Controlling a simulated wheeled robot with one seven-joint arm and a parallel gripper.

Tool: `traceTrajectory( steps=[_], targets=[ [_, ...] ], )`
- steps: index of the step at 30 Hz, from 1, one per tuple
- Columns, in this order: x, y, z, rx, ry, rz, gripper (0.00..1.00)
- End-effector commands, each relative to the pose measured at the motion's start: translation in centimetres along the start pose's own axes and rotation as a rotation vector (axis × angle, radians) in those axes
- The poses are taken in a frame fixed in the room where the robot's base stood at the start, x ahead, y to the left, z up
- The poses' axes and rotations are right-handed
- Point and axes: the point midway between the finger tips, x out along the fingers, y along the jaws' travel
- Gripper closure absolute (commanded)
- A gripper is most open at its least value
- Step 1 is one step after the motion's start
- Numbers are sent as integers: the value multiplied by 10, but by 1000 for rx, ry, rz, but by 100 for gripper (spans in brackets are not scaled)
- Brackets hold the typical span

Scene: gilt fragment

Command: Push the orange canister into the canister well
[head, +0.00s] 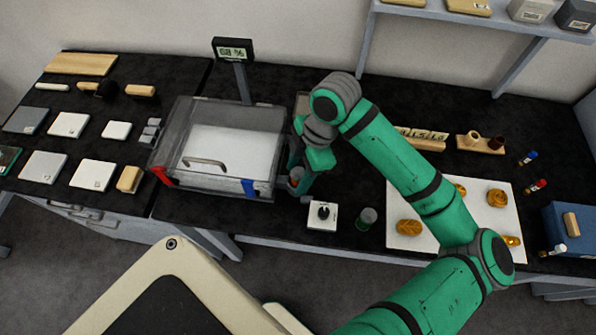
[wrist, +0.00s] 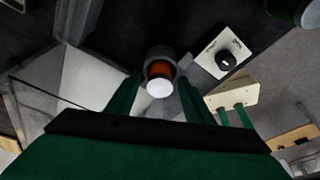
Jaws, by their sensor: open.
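The orange canister (wrist: 160,70) shows in the wrist view as an orange body with a white round end facing the camera. A dark grey cylindrical collar, which looks like the canister well (wrist: 157,51), surrounds its far part. I cannot tell how deep the canister sits. My gripper (wrist: 158,84) is open, its green fingers on either side of the canister; contact is unclear. In the head view my gripper (head: 300,187) is low beside the right side of the clear-walled box (head: 222,147), and partly hides the well and canister.
A white dial plate (head: 322,215), also in the wrist view (wrist: 224,53), is close to the well. A white mat (head: 451,247) with several amber pieces lies farther right. A display post (head: 232,50) rises behind the box.

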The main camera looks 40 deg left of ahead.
Motion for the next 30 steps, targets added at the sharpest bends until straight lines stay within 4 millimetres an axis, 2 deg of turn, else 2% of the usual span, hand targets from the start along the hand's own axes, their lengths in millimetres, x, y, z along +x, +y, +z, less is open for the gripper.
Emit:
traceTrajectory(
  steps=[5,15,21,30],
  targets=[
    [-15,0,0,1,-2,2,53],
    [-81,1,0,0,-2,3,53],
    [-110,1,0,0,-2,1,53],
    [-122,0,-1,0,0,1,53]
  ],
)
